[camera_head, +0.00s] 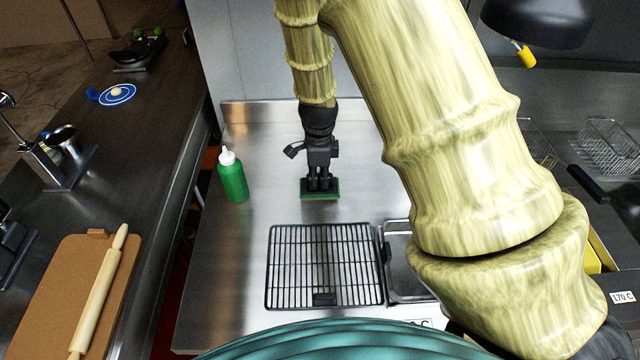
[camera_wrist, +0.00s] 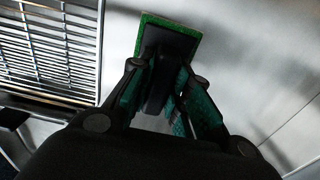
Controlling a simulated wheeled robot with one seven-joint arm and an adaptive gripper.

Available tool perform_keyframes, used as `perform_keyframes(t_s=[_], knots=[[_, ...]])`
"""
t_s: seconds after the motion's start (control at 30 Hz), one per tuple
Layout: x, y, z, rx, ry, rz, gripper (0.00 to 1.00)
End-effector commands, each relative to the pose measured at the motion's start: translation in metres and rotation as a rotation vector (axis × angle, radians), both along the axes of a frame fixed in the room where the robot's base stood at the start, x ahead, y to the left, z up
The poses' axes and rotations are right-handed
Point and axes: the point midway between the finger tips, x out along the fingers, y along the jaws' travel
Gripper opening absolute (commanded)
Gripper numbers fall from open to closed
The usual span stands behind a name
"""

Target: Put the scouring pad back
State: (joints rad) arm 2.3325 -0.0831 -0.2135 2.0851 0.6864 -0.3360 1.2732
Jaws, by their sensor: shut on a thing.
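The scouring pad (camera_head: 322,196) is a green pad with a dark handle, at the steel counter behind the wire rack in the head view. My gripper (camera_head: 319,181) is above it, shut on its handle. In the wrist view the pad's green edge (camera_wrist: 146,19) shows beyond the dark handle, which sits between the fingers of my gripper (camera_wrist: 165,100). The pad looks low over or on the counter; I cannot tell whether it touches.
A wire rack (camera_head: 290,266) lies in front of the pad, with a metal tray (camera_head: 404,272) to its right. A green bottle (camera_head: 232,178) stands to the left. Bare steel counter (camera_head: 262,150) surrounds the pad. My arm hides much of the right side.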

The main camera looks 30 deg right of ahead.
Motion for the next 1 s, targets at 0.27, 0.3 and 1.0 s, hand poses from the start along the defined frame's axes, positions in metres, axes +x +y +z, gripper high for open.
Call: perform_keyframes(t_s=[0.27,0.3,1.0], knots=[[0.008,-0.008,-0.017,0.0,0.001,0.0,0.0],[0.008,-0.008,-0.021,0.0,0.001,0.0,0.0],[0.008,-0.008,-0.039,0.0,0.001,-0.001,0.23]])
